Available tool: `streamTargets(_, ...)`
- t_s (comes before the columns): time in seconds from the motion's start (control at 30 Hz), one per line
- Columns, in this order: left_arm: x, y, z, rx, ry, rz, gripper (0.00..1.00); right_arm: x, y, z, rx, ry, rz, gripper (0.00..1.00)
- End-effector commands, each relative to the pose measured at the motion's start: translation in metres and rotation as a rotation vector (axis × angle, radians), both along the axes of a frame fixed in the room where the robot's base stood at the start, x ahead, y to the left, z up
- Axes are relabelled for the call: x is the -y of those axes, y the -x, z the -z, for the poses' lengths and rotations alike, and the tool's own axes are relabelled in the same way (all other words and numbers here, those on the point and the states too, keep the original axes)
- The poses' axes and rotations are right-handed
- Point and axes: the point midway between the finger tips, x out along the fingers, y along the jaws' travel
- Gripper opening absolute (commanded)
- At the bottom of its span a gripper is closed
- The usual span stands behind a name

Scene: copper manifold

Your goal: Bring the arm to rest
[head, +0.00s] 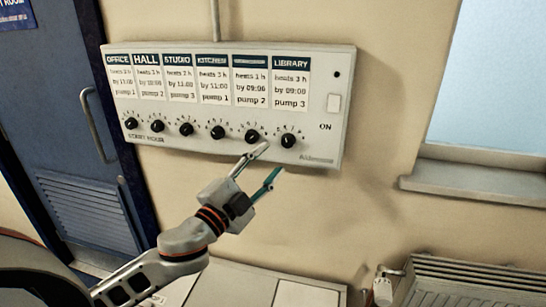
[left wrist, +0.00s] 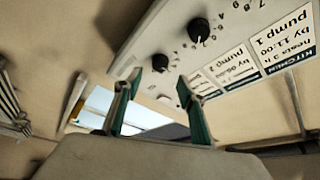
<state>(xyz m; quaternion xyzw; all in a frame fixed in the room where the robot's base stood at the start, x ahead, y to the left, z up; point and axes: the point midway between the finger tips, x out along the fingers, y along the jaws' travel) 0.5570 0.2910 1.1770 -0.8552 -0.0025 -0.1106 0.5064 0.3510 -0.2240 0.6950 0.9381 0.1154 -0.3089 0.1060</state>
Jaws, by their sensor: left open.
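My left gripper (head: 269,166) is open and empty, in front of the lower right part of a white wall control panel (head: 230,55). The panel has a row of black knobs under labels for office, hall, studio, kitchen, one unreadable label and library. In the head view a fingertip overlaps the panel's lower edge, close below the knob (head: 252,136) under the unreadable label. In the left wrist view both fingers (left wrist: 171,77) are spread apart with nothing between them, and two knobs show above them. I cannot tell whether a fingertip touches the panel. My right gripper is not in view.
A blue door (head: 60,120) with a handle (head: 95,125) is at the left. A window sill (head: 470,190) juts out at the right. A radiator (head: 460,285) and a pale cabinet top (head: 235,285) are below. The wall right of the gripper is clear.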

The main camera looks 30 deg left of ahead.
Motion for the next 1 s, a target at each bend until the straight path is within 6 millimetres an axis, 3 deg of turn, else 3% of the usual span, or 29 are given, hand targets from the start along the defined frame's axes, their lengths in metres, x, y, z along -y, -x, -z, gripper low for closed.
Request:
streamTargets(0.67,-0.001,0.004,0.004,-0.007,0.003,0.000,0.40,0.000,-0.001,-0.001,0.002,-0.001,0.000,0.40)
streamTargets(0.77,-0.001,0.002,0.027,-0.051,0.030,0.001,0.40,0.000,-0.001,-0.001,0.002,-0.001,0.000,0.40)
streamTargets(0.83,-0.001,0.001,0.058,-0.112,0.070,0.003,0.40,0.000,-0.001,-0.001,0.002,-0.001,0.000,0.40)
streamTargets(1.0,0.005,0.013,0.171,-0.324,0.219,0.003,0.40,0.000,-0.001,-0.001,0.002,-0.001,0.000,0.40)
